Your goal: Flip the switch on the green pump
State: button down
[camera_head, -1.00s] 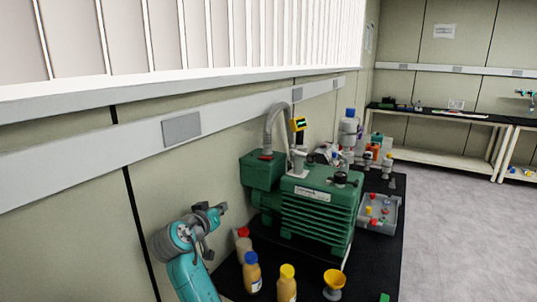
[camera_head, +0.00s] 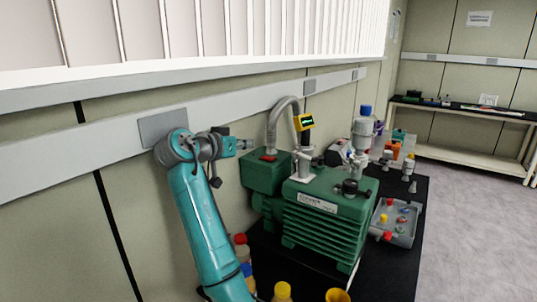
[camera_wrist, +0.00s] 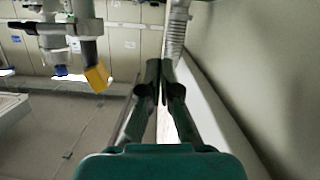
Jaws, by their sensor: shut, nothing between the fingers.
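The green pump (camera_head: 325,228) stands on the black bench top, with a green box (camera_head: 262,176) at its left end. A small red part (camera_head: 268,157) sits on top of that box; I cannot tell for certain that it is the switch. My gripper (camera_head: 250,144) is shut and empty. In the head view it appears just left of the box's top, at about the height of the red part, with no visible contact. In the wrist view, the fingers of my gripper (camera_wrist: 160,68) are together, and the switch cannot be made out.
A grey hose (camera_head: 272,125) rises from the box; it also shows in the wrist view (camera_wrist: 178,32). Bottles (camera_head: 282,291) stand in front, a grey tray (camera_head: 398,232) to the right. The wall is close behind.

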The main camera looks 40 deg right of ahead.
jog(key=shift+d, duration=0.15)
send_over(268, 163)
jog(key=shift+w+a+f, duration=0.1)
jog(key=shift+a+f, duration=0.1)
jog(key=shift+f, duration=0.4)
jog(key=shift+w+a+f, duration=0.1)
jog(key=shift+a+f, duration=0.05)
jog(key=shift+f, duration=0.4)
jog(key=f, duration=0.3)
jog(key=shift+d, duration=0.25)
jog(key=shift+s+f, duration=0.1)
jog(key=shift+f, duration=0.45)
jog(key=shift+d+f, duration=0.1)
